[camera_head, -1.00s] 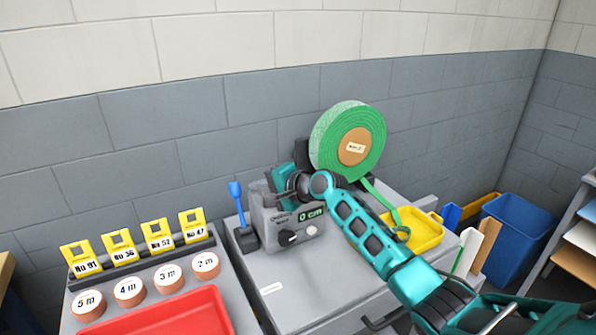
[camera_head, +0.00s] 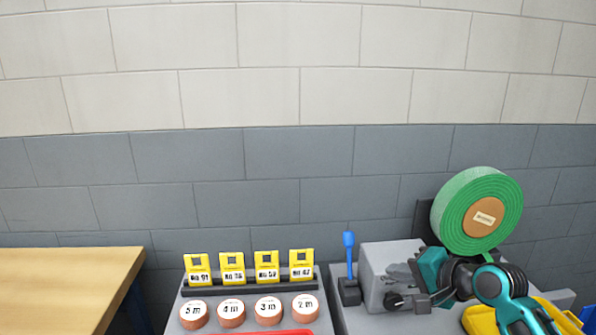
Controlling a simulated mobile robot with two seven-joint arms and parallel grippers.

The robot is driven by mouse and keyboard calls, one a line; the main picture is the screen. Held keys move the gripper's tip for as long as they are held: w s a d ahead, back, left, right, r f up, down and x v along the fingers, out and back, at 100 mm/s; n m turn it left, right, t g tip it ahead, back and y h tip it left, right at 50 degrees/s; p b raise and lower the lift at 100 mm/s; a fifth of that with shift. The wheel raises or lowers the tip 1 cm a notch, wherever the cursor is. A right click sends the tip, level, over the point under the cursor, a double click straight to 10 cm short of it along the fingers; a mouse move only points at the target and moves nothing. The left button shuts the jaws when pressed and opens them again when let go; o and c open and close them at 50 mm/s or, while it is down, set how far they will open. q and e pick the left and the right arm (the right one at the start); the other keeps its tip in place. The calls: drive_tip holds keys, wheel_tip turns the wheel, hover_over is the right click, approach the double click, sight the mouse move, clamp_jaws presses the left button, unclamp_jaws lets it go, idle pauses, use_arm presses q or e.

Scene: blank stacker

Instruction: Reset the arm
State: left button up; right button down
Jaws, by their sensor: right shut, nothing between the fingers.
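My right arm comes in from the lower right, with its teal wrist in front of the grey box-shaped machine. My right gripper (camera_head: 408,285) is shut and empty, against the view of that machine (camera_head: 388,258). Its small display is hidden behind the wrist. I cannot tell whether the gripper touches the machine. My left gripper is out of view.
A green roll (camera_head: 464,205) stands behind my wrist, and a yellow tray (camera_head: 480,320) is partly hidden below it. A blue-handled tool (camera_head: 349,246) stands left of the machine. Several yellow tags (camera_head: 232,266) and round labelled pieces (camera_head: 231,315) sit further left, beside a wooden table (camera_head: 70,285).

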drive_tip(key=s+a+f+n+g+h, duration=0.1)
drive_tip(key=s+a+f+n+g, duration=0.15)
drive_tip(key=s+f, duration=0.35)
drive_tip(key=s+a+f+n+g+h, duration=0.15)
drive_tip(key=s+f+n, duration=0.25)
drive_tip(key=s, duration=0.5)
drive_tip(key=s+d+f+n+g+h, duration=0.1)
drive_tip(key=s+n+h, duration=0.15)
drive_tip(key=s, duration=0.65)
drive_tip(key=s+d+f+n+g+h, duration=0.1)
drive_tip(key=s+n+g, duration=0.15)
drive_tip(key=s, duration=0.55)
drive_tip(key=w+a+f+t+y, duration=0.1)
drive_tip(key=w+a+f+t, duration=0.2)
drive_tip(key=w+f+t, duration=0.4)
wheel_tip(320, 180, down, 2)
drive_tip(key=shift+a+f+n+t+y, duration=0.15)
drive_tip(key=shift+n+t+y, duration=0.2)
drive_tip(key=shift+t+y, duration=0.1)
drive_tip(key=shift+w, duration=0.1)
